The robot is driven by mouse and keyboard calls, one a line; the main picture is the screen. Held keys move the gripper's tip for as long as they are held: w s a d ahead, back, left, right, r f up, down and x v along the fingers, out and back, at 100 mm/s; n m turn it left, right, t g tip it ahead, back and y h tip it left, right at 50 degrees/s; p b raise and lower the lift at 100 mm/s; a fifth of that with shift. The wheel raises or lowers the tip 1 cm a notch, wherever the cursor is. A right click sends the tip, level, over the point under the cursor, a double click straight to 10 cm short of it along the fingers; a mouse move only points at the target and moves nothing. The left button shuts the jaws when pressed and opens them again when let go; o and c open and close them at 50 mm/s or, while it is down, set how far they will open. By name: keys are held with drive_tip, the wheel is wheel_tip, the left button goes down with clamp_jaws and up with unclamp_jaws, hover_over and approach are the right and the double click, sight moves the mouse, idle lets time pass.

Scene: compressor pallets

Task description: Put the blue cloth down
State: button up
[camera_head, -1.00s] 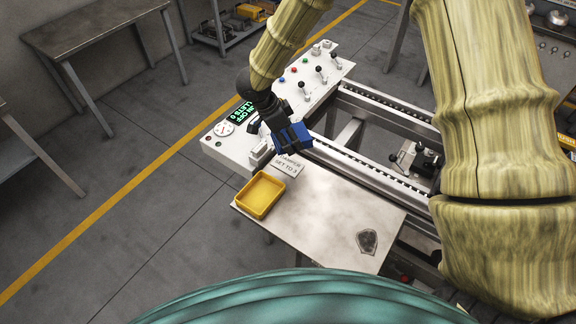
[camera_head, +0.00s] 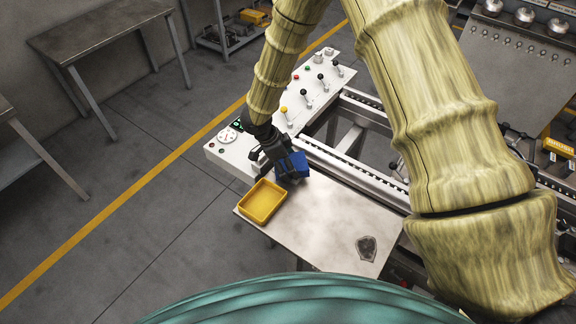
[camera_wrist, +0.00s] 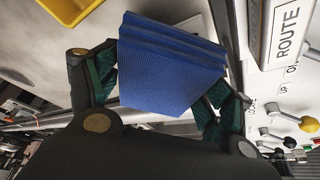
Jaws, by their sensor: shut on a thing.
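The blue cloth (camera_head: 291,168) is a folded, ribbed stack. My gripper (camera_head: 280,165) is shut on it, at the back edge of the metal plate by the control panel. In the wrist view the cloth (camera_wrist: 172,65) fills the space between the two green-padded fingers of my gripper (camera_wrist: 160,88). Whether the cloth touches the plate is hard to tell; in the head view its underside is hidden.
A yellow tray (camera_head: 262,202) lies on the left end of the metal plate (camera_head: 325,222), and a dark grey badge-shaped patch (camera_head: 367,248) is at its right. The plate's middle is clear. A white control panel (camera_head: 312,98) with levers stands behind.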

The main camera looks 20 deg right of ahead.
drive_tip(key=shift+f, duration=0.85)
drive_tip(key=shift+f, duration=0.2)
drive_tip(key=o, duration=1.1)
drive_tip(key=shift+r, duration=0.3)
drive_tip(key=b+v, duration=0.2)
drive_tip(key=v, duration=1)
drive_tip(key=shift+b, duration=0.3)
